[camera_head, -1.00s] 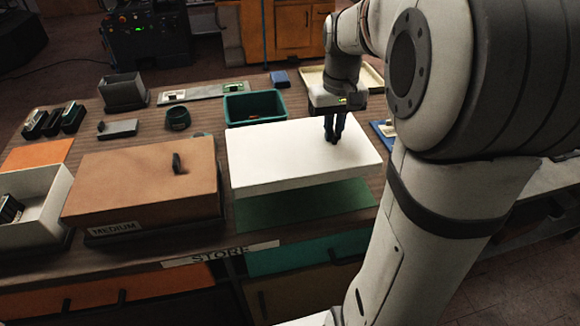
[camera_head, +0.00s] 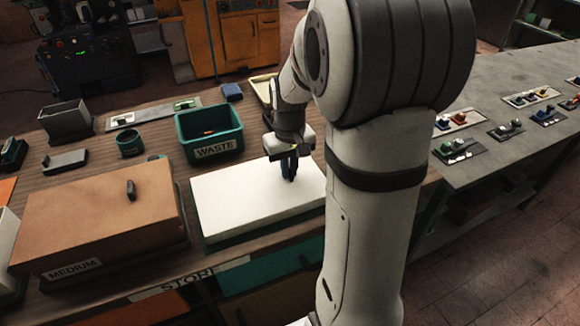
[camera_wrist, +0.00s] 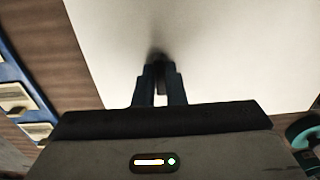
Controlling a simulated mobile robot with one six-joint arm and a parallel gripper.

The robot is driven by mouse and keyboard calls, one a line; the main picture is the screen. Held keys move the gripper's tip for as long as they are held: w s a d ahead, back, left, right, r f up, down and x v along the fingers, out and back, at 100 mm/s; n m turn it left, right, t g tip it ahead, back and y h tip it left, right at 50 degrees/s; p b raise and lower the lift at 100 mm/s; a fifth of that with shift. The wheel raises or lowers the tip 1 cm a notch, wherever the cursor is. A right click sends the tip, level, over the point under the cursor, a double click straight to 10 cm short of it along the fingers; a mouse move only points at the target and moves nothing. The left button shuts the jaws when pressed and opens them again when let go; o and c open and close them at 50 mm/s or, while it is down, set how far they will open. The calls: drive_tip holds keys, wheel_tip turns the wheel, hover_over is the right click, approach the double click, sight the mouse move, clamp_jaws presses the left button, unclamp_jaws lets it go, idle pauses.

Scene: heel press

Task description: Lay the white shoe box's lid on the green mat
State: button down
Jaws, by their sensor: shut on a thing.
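The white lid (camera_head: 245,197) is a flat white slab at the middle of the table, over the green mat (camera_head: 222,244). Only a thin strip of the mat shows along the lid's front edge, and the rest is hidden. I cannot tell whether the lid touches the mat. My gripper (camera_head: 289,178) points down at the lid's right part and is shut on its handle. In the wrist view the two fingers (camera_wrist: 160,88) close on a small dark handle, and the white lid (camera_wrist: 230,45) fills most of the picture.
A brown box marked MEDIUM (camera_head: 95,220) stands just left of the lid. A green WASTE bin (camera_head: 208,132) stands behind it. A grey bin (camera_head: 66,118) and a dark green cup (camera_head: 130,144) are farther left. A grey bench (camera_head: 490,95) with small trays lies at right.

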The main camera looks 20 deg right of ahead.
drive_tip(key=shift+f, duration=0.1)
drive_tip(key=c, duration=1.5)
unclamp_jaws()
wheel_tip(320, 180, up, 12)
drive_tip(key=s+a+f+t, duration=0.1)
drive_tip(key=s+a+f, duration=0.1)
drive_tip(key=s+a, duration=0.2)
drive_tip(key=s+a+f+t, duration=0.1)
drive_tip(key=s+a, duration=0.3)
drive_tip(key=s, duration=0.7)
drive_tip(key=shift+s+f+t, duration=0.15)
drive_tip(key=shift+f+t, duration=0.15)
drive_tip(key=shift+f, duration=0.55)
